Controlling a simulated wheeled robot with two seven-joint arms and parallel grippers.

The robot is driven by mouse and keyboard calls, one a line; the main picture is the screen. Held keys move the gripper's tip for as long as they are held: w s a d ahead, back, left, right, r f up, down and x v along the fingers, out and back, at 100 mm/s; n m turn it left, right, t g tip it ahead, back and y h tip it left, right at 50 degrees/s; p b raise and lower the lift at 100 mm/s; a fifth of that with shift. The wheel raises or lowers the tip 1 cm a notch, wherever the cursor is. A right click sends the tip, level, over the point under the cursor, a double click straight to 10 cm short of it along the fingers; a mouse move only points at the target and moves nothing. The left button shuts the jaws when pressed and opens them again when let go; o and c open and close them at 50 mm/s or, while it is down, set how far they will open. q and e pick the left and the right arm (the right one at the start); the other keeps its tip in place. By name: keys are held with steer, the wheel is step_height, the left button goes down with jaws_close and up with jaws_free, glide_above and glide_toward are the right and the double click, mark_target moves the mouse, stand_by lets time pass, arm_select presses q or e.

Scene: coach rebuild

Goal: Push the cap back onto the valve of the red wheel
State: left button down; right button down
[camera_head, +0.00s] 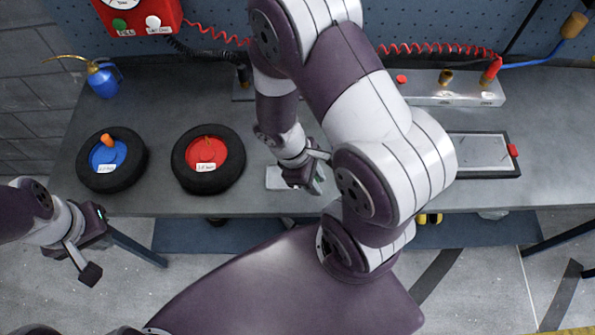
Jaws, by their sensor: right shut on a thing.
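The red wheel (181,159) lies flat on the bench, a black tyre around a red hub with a white label. A thin brassy valve stem (209,141) shows on its hub, with no cap visible on it. My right gripper (316,187) is to the right of the red wheel, low over the bench's front part. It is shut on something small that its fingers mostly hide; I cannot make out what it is. My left gripper (94,250) is open and empty, in front of the bench at the lower left.
The blue wheel (84,165), with an orange cap (107,140) standing on it, lies left of the red wheel. A blue oil can (103,81) stands behind it. A pale pad (277,178) lies beside my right gripper. A framed tray (484,153) and metal manifold (440,96) are at right.

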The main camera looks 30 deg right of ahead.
steer(key=shift+s+d+r, duration=0.1)
steer(key=shift+s+r, duration=0.3)
steer(key=shift+s+r+p, duration=0.1)
steer(key=shift+r+p, duration=0.25)
step_height(320, 180, up, 4)
steer(key=p, duration=0.3)
steer(key=shift+f+p, duration=0.15)
steer(key=shift+p, duration=0.2)
